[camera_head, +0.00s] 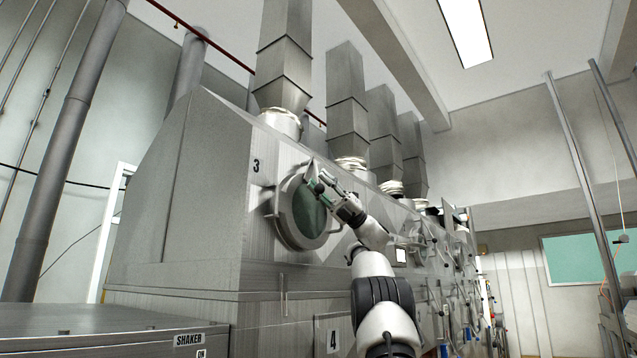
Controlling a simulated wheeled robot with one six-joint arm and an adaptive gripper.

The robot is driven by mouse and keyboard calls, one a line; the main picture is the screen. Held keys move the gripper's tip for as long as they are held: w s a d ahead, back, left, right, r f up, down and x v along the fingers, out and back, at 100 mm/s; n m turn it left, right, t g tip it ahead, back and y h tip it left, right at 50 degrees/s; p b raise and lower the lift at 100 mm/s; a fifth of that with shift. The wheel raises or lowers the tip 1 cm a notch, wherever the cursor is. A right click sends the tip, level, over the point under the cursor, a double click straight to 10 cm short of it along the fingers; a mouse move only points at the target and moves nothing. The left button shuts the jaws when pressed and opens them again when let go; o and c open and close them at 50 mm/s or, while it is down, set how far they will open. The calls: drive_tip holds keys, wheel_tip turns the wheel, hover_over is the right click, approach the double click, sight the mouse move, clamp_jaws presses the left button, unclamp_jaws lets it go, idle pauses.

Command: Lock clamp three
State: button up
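A round hatch (308,212) with a green-tinted window and a metal rim is set in the slanted front of the grey dryer hood. The label 3 (256,167) is on the panel at its upper left. A clamp-like bracket (270,201) shows at the rim's left side. A pale pointed metal piece (310,170) stands up at the top of the rim, possibly a clamp handle. My gripper (319,183) is at the upper right of the hatch, beside this piece. Whether they touch is unclear. The fingers are small and overlap the rim, so their opening is unclear.
The hood (190,190) runs back to the right, with tall square ducts (284,60) on top. A low metal cabinet labelled SHAKER (188,339) stands at lower left. A label 4 (333,340) is below the hatch. My arm covers part of the hood front.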

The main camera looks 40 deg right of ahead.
drive_tip(key=v, duration=1.1)
drive_tip(key=shift+c, duration=0.5)
